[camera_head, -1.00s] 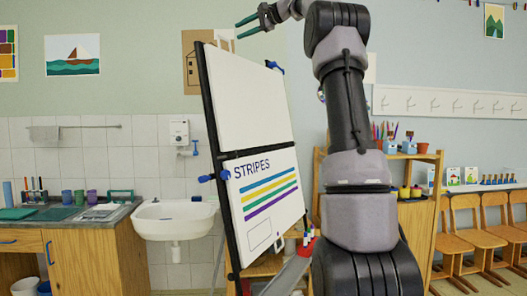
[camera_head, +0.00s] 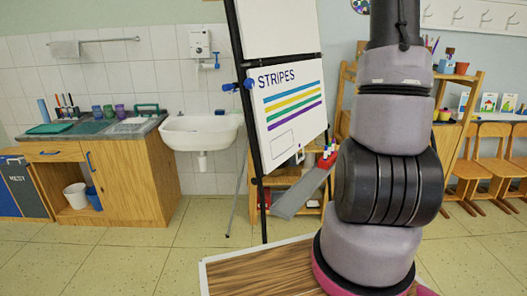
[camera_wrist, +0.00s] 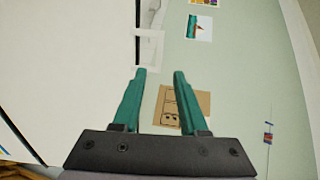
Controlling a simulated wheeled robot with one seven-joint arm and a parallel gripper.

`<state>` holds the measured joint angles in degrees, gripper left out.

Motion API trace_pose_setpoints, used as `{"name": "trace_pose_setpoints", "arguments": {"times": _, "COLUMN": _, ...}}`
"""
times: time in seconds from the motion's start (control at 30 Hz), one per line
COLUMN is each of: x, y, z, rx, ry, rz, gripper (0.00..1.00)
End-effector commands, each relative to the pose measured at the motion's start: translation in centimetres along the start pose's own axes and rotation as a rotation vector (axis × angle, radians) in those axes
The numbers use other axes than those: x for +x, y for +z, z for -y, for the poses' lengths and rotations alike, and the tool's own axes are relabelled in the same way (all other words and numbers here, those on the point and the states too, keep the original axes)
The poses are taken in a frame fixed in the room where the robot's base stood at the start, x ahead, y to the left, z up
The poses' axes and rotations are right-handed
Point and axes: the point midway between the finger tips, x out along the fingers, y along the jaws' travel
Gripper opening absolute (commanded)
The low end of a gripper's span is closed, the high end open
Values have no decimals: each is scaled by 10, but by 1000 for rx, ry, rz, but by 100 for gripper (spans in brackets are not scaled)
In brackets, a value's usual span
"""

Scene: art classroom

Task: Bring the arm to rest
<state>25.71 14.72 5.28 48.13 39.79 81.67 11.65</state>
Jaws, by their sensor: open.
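My gripper (camera_wrist: 160,75) shows in the wrist view with its two green fingers apart and nothing between them. Behind the fingers are a pale wall and a brown paper picture (camera_wrist: 200,104). The white board (camera_wrist: 70,60) fills the left of the wrist view. In the head view my arm rises on the right and leaves the top edge, so the gripper is out of that view. The board with the STRIPES sheet (camera_head: 290,105) stands left of my arm.
A white sink (camera_head: 200,132) and a wooden cabinet (camera_head: 130,180) stand at the left. A wooden shelf (camera_head: 466,88) and several chairs (camera_head: 490,170) are at the right. The tiled floor (camera_head: 120,262) at the front left is clear.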

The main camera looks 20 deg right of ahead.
Motion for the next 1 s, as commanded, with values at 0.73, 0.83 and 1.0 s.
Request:
{"name": "trace_pose_setpoints", "arguments": {"times": 0.73, "x": -62, "y": 204, "z": -268, "rx": -359, "ry": 563, "rz": -66, "gripper": 42}}
{"name": "trace_pose_setpoints", "arguments": {"times": 0.83, "x": -88, "y": 235, "z": -332, "rx": -452, "ry": 650, "rz": -45, "gripper": 42}}
{"name": "trace_pose_setpoints", "arguments": {"times": 1.0, "x": -126, "y": 270, "z": -422, "rx": -587, "ry": 755, "rz": -2, "gripper": 42}}
